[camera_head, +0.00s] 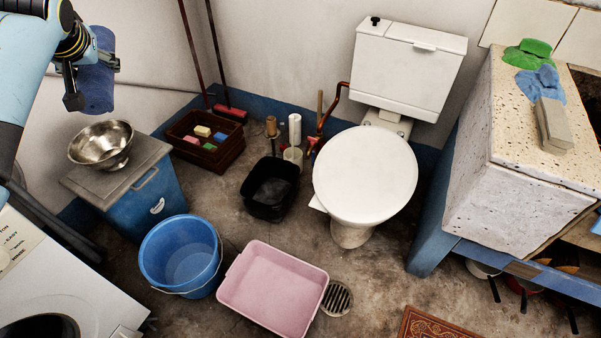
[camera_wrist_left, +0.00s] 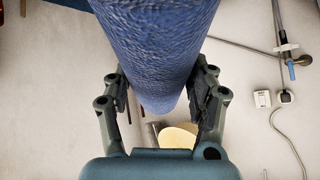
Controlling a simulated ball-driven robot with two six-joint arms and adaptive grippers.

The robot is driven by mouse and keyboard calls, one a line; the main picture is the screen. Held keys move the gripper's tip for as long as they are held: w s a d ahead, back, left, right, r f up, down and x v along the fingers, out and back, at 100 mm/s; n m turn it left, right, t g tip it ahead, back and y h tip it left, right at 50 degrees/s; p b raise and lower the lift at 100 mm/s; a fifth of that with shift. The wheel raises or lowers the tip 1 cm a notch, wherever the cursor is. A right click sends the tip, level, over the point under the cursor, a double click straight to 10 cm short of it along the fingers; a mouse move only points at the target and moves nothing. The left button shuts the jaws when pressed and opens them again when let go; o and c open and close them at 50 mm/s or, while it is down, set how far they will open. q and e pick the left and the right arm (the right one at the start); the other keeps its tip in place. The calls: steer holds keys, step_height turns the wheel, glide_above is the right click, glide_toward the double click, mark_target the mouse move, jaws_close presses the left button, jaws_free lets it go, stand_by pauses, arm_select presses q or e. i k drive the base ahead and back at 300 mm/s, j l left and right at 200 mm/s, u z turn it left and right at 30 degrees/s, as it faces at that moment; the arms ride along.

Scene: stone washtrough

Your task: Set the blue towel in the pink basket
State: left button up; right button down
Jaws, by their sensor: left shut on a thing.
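My left gripper (camera_head: 73,84) is at the upper left of the head view, shut on the rolled blue towel (camera_head: 97,80). In the left wrist view the towel (camera_wrist_left: 158,50) runs between the two fingers of the gripper (camera_wrist_left: 160,100). The towel is held high, above and behind the steel bowl. The pink basket (camera_head: 272,288) is a shallow rectangular tub on the floor at the bottom middle of the head view, and it looks empty. The gripper is far up and to the left of it. My right gripper is not in view.
A blue bucket (camera_head: 181,256) stands just left of the basket. A steel bowl (camera_head: 102,146) sits on a blue cabinet (camera_head: 150,195). A black bin (camera_head: 270,190), a toilet (camera_head: 365,182) and a floor drain (camera_head: 337,298) are nearby. A washing machine (camera_head: 75,285) fills the lower left.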

mark_target(276, 295)
steer(key=j+z, duration=0.6)
steer(key=z, duration=0.15)
steer(key=j+z, duration=0.65)
steer(key=z, duration=0.15)
steer(key=k+j, duration=0.2)
steer(key=j, duration=0.15)
